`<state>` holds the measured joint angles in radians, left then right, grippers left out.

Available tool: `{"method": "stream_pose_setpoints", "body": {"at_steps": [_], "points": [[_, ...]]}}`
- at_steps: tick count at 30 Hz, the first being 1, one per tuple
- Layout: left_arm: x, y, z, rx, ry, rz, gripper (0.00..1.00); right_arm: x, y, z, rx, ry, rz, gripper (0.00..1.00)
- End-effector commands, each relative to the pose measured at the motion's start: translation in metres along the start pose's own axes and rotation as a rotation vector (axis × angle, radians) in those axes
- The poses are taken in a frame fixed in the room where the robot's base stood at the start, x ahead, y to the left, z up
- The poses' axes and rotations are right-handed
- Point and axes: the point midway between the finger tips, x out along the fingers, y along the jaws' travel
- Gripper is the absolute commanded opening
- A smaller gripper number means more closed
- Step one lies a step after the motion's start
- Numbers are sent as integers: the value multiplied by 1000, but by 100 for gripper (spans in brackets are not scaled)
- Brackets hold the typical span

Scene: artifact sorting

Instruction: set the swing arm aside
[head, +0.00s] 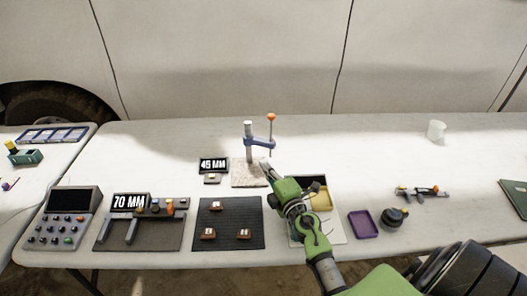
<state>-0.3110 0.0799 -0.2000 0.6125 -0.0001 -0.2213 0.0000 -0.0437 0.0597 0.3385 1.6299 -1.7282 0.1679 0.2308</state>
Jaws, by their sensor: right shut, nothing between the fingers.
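A blue-purple swing arm (260,141) sits on a grey upright post (248,149) on a speckled stone base (247,181). A thin rod with an orange knob (271,118) stands at the swing arm's right end. My right gripper (266,168) is shut and empty. Its tip is just below the swing arm in the picture, at the right edge of the stone base. I cannot tell whether it touches anything. My right arm covers part of a tray behind it. My left gripper is not in view.
A "45 MM" sign (213,165) stands left of the base. A black mat (228,238) with small blocks, a "70 MM" station (132,201) and a button console (67,203) are nearer. A purple tray (364,224) lies right. The table behind, towards the white cup (436,130), is clear.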

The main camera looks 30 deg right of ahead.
Motion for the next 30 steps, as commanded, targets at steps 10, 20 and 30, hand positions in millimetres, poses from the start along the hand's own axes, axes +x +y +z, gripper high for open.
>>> {"method": "stream_pose_setpoints", "body": {"at_steps": [10, 20, 30], "points": [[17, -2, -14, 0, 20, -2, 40, 62, -2, 16, -3, -2, 2, 0], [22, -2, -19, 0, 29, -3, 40, 75, 0, 29, 0, 0, 1, 0], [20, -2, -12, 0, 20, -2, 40, 76, 1, 31, -1, -1, 1, 0]]}}
